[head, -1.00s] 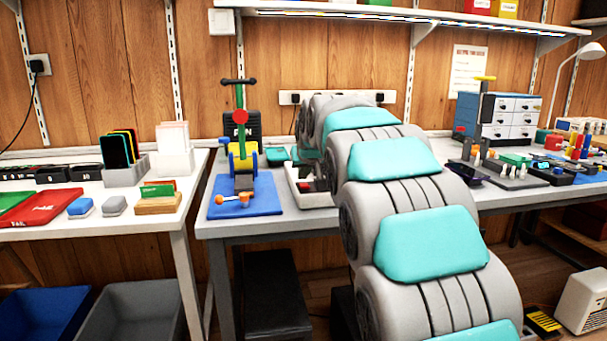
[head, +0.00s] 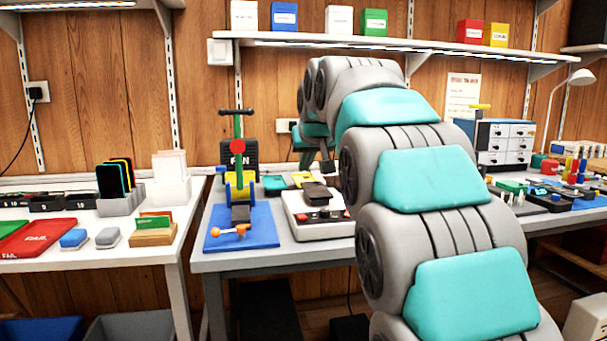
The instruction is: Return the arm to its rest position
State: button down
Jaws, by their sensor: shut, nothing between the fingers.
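My arm (head: 433,178), grey with teal pads, rises from the bottom right and arches up over the middle bench. My gripper (head: 326,160) is small and partly hidden at the far end of the arm. It hangs shut and empty above the bench, over the area of a white device (head: 318,229) with a dark top and a red button. No object shows between its fingers.
A blue mat (head: 262,238) with a green-handled press (head: 238,160) stands left of the arm. The left bench holds phone racks (head: 122,200) and a red FAIL tray (head: 40,233). A drawer cabinet (head: 497,143) stands right. A shelf (head: 400,48) runs above.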

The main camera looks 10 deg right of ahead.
jog(key=shift+s, duration=0.1)
jog(key=s+f+g, duration=0.4)
jog(key=s+f, duration=0.7)
jog(key=s, duration=0.5)
jog(key=s+f+g, duration=0.3)
jog(key=s+f, duration=0.9)
jog(key=s, duration=0.4)
jog(key=s+f+g, duration=0.4)
jog(key=s+f, duration=0.8)
jog(key=s, duration=0.4)
jog(key=shift+s+f+g, duration=0.15)
jog(key=shift+s+g, duration=0.15)
jog(key=shift+s, duration=0.05)
